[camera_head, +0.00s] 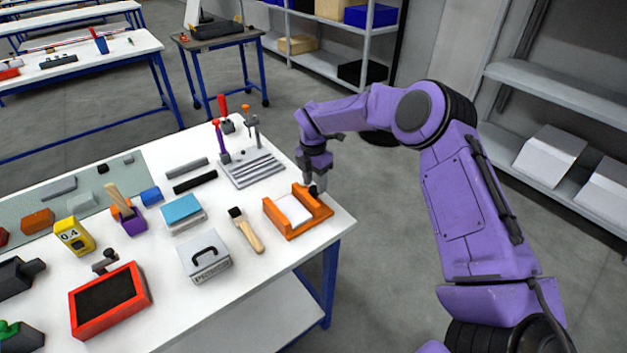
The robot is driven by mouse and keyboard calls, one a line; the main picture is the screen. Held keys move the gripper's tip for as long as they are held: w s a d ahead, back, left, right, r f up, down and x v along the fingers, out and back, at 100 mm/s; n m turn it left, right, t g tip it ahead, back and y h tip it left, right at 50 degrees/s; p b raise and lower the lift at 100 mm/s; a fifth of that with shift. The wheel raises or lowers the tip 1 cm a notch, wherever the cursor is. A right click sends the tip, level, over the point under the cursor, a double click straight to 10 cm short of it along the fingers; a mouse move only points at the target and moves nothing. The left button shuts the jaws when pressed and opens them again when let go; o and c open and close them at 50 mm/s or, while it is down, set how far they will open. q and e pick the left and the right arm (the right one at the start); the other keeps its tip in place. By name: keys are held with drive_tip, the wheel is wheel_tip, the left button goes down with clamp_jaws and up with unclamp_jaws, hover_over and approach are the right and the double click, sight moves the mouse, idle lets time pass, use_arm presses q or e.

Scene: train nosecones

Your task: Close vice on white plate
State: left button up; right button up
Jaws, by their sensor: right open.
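An orange vice (283,223) stands near the right edge of the white workbench. A white plate (294,209) lies in it, between its orange sides. My right gripper (314,188) points down at the vice's right end, at the dark part there. It is open, but its fingertips are small and partly hidden, so I cannot tell whether they touch the vice. My left gripper is not in view.
A brush (247,231) and a grey box with a black handle (205,256) lie left of the vice. A grey slotted stand (252,169) with upright tools is behind it. A red-framed tray (110,299) is at the front left. Floor is clear right of the bench.

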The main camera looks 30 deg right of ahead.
drive_tip(key=shift+f, duration=0.6)
drive_tip(key=shift+a+f, duration=0.1)
drive_tip(key=shift+f, duration=0.2)
